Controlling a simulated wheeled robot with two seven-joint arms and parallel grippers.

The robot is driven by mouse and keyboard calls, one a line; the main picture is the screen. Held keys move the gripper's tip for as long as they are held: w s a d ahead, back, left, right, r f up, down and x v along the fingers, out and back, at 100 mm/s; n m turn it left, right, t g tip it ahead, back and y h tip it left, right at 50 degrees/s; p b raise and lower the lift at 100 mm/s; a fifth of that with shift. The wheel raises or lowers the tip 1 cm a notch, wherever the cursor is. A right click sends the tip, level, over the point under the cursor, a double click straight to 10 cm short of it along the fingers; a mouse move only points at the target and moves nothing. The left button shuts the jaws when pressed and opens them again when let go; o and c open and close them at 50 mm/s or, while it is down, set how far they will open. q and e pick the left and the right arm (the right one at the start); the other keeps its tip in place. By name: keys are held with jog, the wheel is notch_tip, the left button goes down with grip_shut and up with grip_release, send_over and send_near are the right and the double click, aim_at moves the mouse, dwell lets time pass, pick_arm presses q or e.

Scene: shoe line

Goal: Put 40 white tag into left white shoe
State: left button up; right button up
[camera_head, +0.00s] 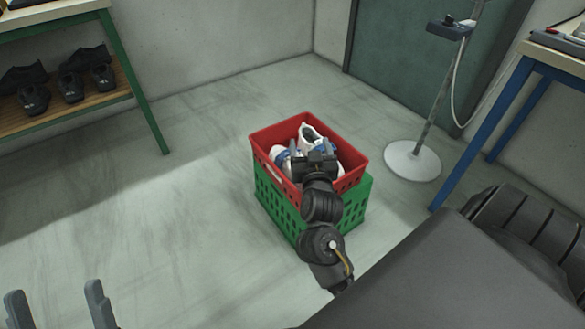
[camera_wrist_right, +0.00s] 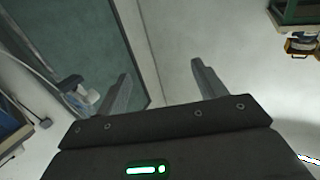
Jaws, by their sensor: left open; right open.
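White shoes with blue parts lie in the red crate (camera_head: 335,185): one (camera_head: 308,132) at the back and another (camera_head: 280,157) at the left, partly hidden by my right gripper. My right gripper (camera_head: 314,162) is open over the crate in the head view; its height above the shoes is hard to judge. In the right wrist view its fingers (camera_wrist_right: 160,78) are apart with nothing between them. My left gripper (camera_head: 57,302) is open and empty at the lower left, away from the crate. I see no white tag in either view.
The red crate sits on a green crate (camera_head: 281,211) on the floor. A shelf (camera_head: 98,101) with dark shoes stands at the left. A stand with a round base (camera_head: 412,161) and a blue-legged table (camera_head: 484,130) are at the right. Floor left of the crates is clear.

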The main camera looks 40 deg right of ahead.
pick_arm(q)
jog(key=shift+w+d+f+g, duration=0.2)
jog(key=shift+d+g, duration=0.1)
jog(key=shift+g, duration=0.1)
pick_arm(e)
jog(key=shift+s+a+r, duration=0.15)
jog(key=shift+s+a, duration=0.05)
jog(key=shift+s, duration=0.15)
